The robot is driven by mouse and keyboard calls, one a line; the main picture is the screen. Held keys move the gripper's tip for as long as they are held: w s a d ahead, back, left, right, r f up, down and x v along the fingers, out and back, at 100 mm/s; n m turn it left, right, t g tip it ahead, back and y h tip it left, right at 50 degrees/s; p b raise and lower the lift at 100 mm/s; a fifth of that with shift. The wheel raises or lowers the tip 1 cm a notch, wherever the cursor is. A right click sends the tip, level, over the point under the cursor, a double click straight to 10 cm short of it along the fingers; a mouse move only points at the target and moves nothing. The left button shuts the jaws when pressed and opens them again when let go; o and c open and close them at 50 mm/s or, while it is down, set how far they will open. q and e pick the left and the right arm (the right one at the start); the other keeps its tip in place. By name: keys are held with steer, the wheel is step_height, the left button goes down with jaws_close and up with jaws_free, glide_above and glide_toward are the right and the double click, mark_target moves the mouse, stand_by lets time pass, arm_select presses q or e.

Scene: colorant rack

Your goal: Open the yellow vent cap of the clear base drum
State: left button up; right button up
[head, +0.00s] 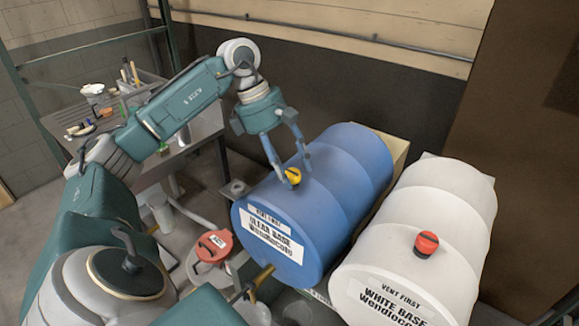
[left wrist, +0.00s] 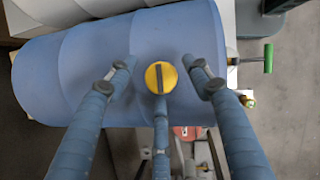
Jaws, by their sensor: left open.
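The clear base drum (head: 345,180) is a blue barrel lying on its side, with a "CLEAR BASE" label on its front end. Its yellow vent cap (head: 293,175) sits on top near that end. In the left wrist view the cap (left wrist: 160,77) is round with a dark bar across it. My left gripper (head: 295,169) is open just over the cap. In the left wrist view its fingers (left wrist: 160,72) are spread to the left, right and below the cap. The lower finger looks close to the cap's edge; contact cannot be told. My right gripper is not in view.
A white base drum (head: 440,215) with a red cap (head: 427,243) lies to the right. A red-lidded container (head: 213,246) stands on the floor to the left. A cluttered workbench (head: 200,130) is behind my left arm. A green-handled valve (left wrist: 268,58) shows in the left wrist view.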

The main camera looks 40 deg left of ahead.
arm_select(q)
steer(key=c, duration=1.1)
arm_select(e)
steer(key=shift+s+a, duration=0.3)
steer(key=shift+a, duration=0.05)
